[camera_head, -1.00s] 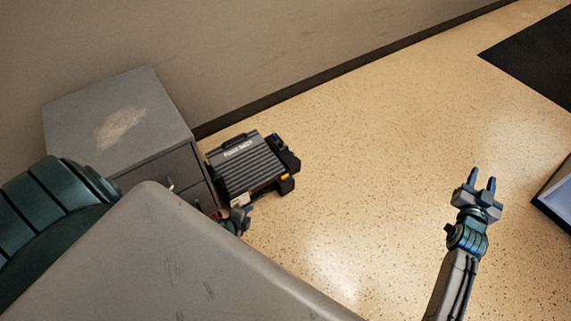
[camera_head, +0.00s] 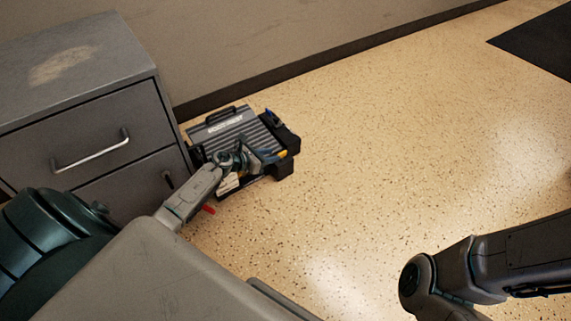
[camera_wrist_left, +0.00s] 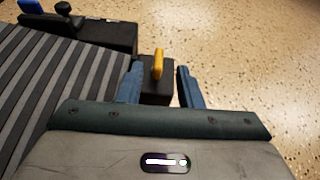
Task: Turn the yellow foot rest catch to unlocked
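The foot rest (camera_head: 222,130) is a dark ribbed platform with a black handle, on the floor beside the drawer cabinet. Its yellow catch (camera_head: 283,153) is at the right end, on a black block; it stands up in the left wrist view (camera_wrist_left: 158,62). My left gripper (camera_head: 270,156) is over the foot rest's front right part, pointing at the catch. In the left wrist view its blue fingers (camera_wrist_left: 160,68) are apart, and the catch shows in the gap between them; I cannot tell contact. My right arm shows at the lower right, but its gripper is out of view.
The grey drawer cabinet (camera_head: 78,115) stands close to the left of the foot rest, with the wall behind. A small red piece (camera_head: 209,209) shows beside my left arm. Speckled floor to the right is clear, up to a black mat (camera_head: 545,45).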

